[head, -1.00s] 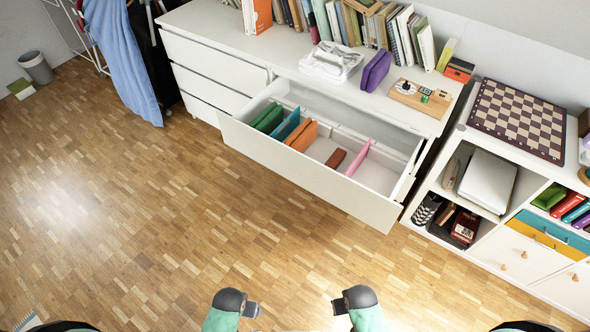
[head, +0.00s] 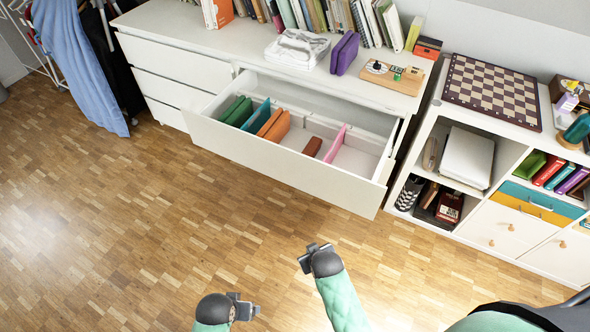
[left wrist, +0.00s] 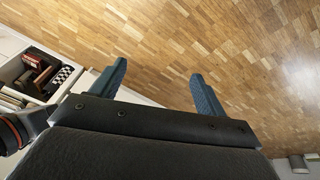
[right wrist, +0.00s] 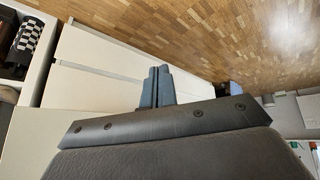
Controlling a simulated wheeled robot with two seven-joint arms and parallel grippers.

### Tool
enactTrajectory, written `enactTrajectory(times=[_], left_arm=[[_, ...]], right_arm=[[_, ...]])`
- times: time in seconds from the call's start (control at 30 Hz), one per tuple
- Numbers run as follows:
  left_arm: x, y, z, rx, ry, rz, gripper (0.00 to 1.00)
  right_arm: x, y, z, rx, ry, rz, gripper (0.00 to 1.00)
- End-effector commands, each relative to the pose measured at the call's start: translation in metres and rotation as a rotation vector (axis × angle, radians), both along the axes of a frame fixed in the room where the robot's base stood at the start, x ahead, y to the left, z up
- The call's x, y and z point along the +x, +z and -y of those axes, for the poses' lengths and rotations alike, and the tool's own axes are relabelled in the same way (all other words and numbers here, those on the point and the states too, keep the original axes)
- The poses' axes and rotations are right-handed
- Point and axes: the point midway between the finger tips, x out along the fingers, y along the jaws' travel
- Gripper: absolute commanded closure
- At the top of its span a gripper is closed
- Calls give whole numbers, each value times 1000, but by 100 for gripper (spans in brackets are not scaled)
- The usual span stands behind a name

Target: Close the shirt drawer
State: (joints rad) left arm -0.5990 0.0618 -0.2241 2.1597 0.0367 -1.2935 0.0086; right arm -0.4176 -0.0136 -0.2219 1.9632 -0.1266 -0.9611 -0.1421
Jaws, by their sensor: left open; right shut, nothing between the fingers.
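The white shirt drawer (head: 270,160) is pulled out from the white dresser. Folded green, blue and orange clothes stand in its left part, with a small brown item and a pink divider to the right. My right gripper (head: 311,255) is shut and empty, in front of the drawer and apart from it, over the floor. In the right wrist view its fingers (right wrist: 157,86) are together, with white drawer fronts beyond. My left gripper (head: 250,308) is lower and farther from the drawer. In the left wrist view its fingers (left wrist: 155,88) are apart with nothing between them.
A white shelf unit (head: 408,184) with a chessboard (head: 493,93) on top stands right of the dresser. Books, a purple item (head: 344,54) and a wooden board (head: 392,76) are on the dresser top. Blue cloth (head: 75,70) hangs at left. The wooden floor in front is clear.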

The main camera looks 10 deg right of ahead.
Motion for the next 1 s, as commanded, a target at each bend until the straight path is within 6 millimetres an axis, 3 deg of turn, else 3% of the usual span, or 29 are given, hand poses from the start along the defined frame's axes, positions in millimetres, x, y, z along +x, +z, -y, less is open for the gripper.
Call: enactTrajectory(times=[0.17, 0.3, 0.4, 0.6, 0.8, 1.0], left_arm=[[5, 40, 7, -26, -6, 37, 26], [7, 84, 10, -44, -14, 61, 26], [6, 106, 10, -51, -19, 64, 26], [-2, 117, 9, -49, -27, 32, 26], [-6, 115, 8, -44, -31, 11, 26], [-6, 118, 6, -41, -29, 8, 26]], right_arm=[[42, 39, -9, -133, 153, 259, 100], [69, 89, -16, -339, 321, 521, 100], [81, 123, -20, -528, 437, 699, 100], [90, 172, -29, -887, 599, 951, 100], [89, 188, -32, -1077, 669, 1025, 100], [95, 188, -33, -1113, 689, 1019, 100]])
